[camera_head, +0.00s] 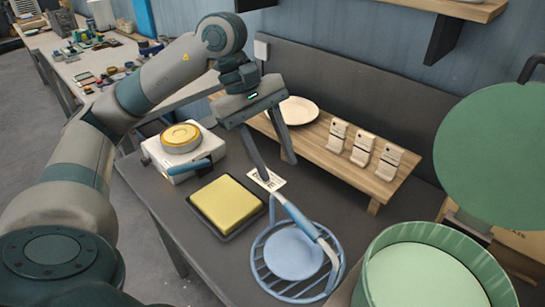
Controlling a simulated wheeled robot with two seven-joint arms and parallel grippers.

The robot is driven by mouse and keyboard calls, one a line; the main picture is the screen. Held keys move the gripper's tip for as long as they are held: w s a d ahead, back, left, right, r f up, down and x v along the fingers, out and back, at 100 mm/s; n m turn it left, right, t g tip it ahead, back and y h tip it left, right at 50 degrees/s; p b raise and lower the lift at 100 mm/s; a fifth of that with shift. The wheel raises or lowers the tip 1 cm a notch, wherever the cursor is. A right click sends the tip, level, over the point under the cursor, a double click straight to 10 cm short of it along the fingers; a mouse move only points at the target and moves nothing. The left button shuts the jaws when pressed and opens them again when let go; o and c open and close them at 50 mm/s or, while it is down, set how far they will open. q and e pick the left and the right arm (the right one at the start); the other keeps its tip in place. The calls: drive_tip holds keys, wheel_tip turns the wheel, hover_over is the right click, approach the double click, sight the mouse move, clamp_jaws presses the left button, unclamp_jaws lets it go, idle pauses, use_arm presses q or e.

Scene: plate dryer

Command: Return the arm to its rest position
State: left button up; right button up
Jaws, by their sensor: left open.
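My left arm comes in from the left and reaches over the table. My left gripper (275,168) is open and empty, pointing down above the table in front of the wooden shelf. One finger appears in front of the shelf's front edge, beside a white plate (299,109) lying on the shelf. A light blue plate (293,252) lies flat in a round blue wire rack (333,275) at the table's front. The rack's blue and white handle (297,217) reaches up to just below the left finger; I cannot tell whether they touch. My right gripper is not in view.
A low wooden shelf (375,190) carries several small white stands. A white scale-like device (160,160) with a yellow-topped round piece and a yellow sponge on a dark tray (212,232) sit left. A green round container (365,290) with its raised lid (490,150) stands right.

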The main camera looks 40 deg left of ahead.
use_arm(q)
drive_tip(key=shift+a+r, duration=0.15)
drive_tip(key=shift+r, duration=0.2)
idle(0.4)
